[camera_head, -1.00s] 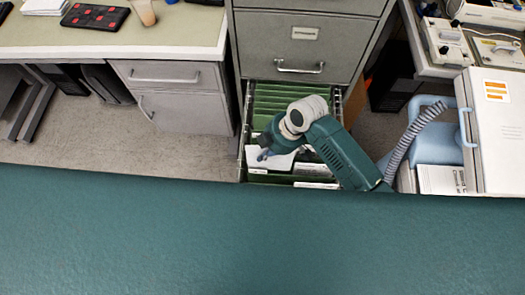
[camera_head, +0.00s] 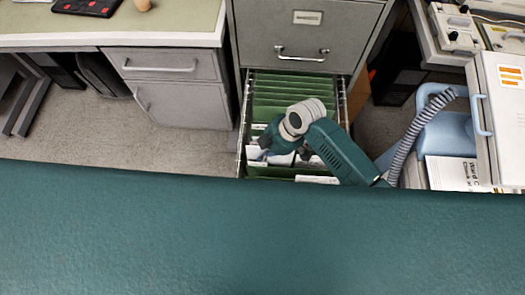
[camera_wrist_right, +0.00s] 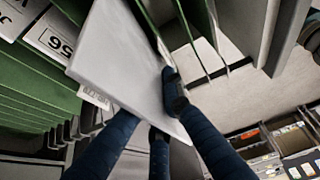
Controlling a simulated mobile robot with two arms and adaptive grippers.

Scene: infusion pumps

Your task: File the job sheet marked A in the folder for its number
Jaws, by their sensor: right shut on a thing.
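My right gripper (camera_head: 285,153) is over the open file drawer (camera_head: 342,108), among its green hanging folders (camera_head: 290,90). It is shut on a white sheet (camera_wrist_right: 130,65), which fills the middle of the right wrist view, tilted, with dark fingers (camera_wrist_right: 168,112) around its lower edge. In the head view only a small part of the sheet (camera_head: 280,158) shows beside the gripper. No letter is readable on its visible face. Folder tabs with numbers stand at the left of the wrist view; one (camera_wrist_right: 52,40) seems to read 156. My left gripper is not in view.
The grey cabinet (camera_head: 270,30) stands behind the open drawer. A desk (camera_head: 130,38) with drawers is on the left. A blue cart (camera_head: 445,135) with a corrugated hose (camera_head: 408,150) and papers (camera_head: 452,173) is close on the right of my arm.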

